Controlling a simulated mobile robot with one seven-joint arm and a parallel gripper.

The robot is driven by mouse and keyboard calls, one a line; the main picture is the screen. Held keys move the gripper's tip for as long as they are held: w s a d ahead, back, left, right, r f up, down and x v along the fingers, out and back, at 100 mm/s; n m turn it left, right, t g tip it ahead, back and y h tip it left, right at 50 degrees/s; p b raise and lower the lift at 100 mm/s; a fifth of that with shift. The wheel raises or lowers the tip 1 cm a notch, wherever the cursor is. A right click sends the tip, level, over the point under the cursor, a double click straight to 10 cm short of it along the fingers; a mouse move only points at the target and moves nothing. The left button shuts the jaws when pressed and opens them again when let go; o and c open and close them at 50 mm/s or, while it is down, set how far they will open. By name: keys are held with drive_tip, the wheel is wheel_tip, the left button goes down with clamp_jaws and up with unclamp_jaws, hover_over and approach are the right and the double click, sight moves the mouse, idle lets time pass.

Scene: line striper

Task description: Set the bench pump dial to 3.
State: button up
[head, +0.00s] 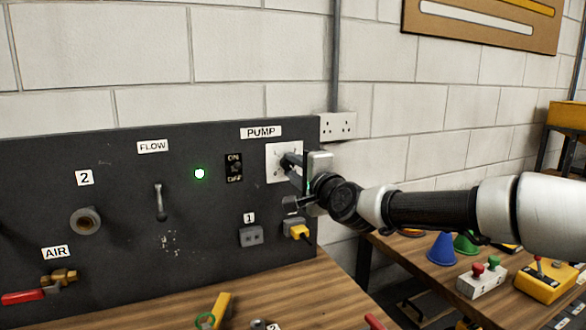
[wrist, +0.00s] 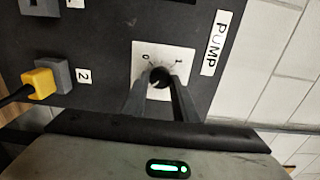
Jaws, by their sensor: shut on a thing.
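The pump dial has a white square plate (head: 275,165) under the PUMP label (head: 261,132), at the right end of the dark panel. My gripper (head: 289,161) reaches it from the right and is shut on the dark round dial knob (wrist: 159,75). In the wrist view, one finger lies on each side of the knob, over the white plate (wrist: 146,50). The marks 0 and 1 show on the plate there. The fingers hide the lower part of the plate and other marks. I cannot tell which mark the dial points at.
Left of the dial are an ON/OFF switch (head: 235,168), a lit green lamp (head: 199,173) and the FLOW lever (head: 161,202). A yellow plug (head: 297,230) sits low on the panel, below my gripper. A wall socket (head: 338,126) is at upper right.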

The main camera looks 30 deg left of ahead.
drive_tip(key=o, duration=1.1)
drive_tip(key=shift+c, duration=0.2)
drive_tip(key=p+v, duration=0.2)
drive_tip(key=v, duration=1.5)
drive_tip(key=shift+d+p, duration=0.2)
drive_tip(key=shift+p, duration=0.1)
drive_tip(key=shift+s, duration=0.15)
